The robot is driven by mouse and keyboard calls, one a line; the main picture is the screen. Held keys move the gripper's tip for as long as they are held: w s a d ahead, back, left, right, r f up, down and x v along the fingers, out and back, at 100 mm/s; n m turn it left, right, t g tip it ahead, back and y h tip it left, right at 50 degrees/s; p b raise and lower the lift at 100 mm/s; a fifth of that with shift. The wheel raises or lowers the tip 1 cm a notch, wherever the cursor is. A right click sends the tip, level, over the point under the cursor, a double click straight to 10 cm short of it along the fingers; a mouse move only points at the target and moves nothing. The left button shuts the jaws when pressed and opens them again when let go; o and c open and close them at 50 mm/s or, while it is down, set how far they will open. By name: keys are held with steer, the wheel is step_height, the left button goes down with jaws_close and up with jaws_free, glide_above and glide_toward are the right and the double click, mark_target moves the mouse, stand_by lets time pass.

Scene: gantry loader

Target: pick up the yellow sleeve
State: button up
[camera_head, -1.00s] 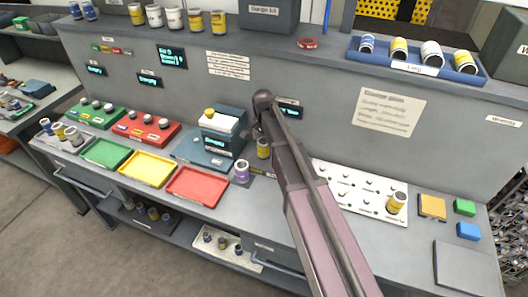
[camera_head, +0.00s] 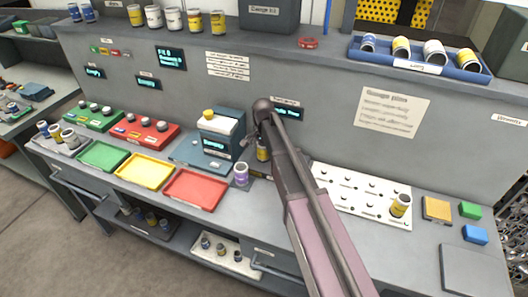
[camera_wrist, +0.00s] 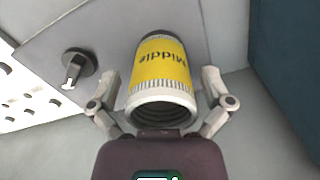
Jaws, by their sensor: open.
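My gripper (camera_wrist: 160,82) is open, with one finger on each side of the sleeve. A gap shows on at least the left side; I cannot tell whether either finger touches it. In the head view the yellow sleeve (camera_head: 262,154) stands on the bench beside the dark-blue device, partly hidden by my arm. Another yellow sleeve (camera_head: 400,205) stands on the white peg board at the right.
A purple-banded sleeve (camera_head: 241,174) stands just left of the yellow one. The dark-blue device (camera_head: 216,141) is close behind it. A red tray (camera_head: 195,190) and the white peg board (camera_head: 345,203) flank the spot. A dark knob (camera_wrist: 77,68) shows in the wrist view.

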steer(key=c, duration=1.2)
steer(key=shift+r, duration=0.15)
steer(key=shift+r+p, duration=0.2)
steer(key=shift+p, duration=0.15)
steer(key=shift+c, duration=0.4)
step_height(320, 180, up, 3)
steer(key=p, duration=0.3)
steer(key=s+d+r+p, duration=0.1)
steer(key=s, duration=1.5)
steer(key=shift+d+r, duration=0.15)
steer(key=shift+d, duration=0.05)
steer(key=shift+r+p, duration=0.2)
steer(key=shift+p, duration=0.15)
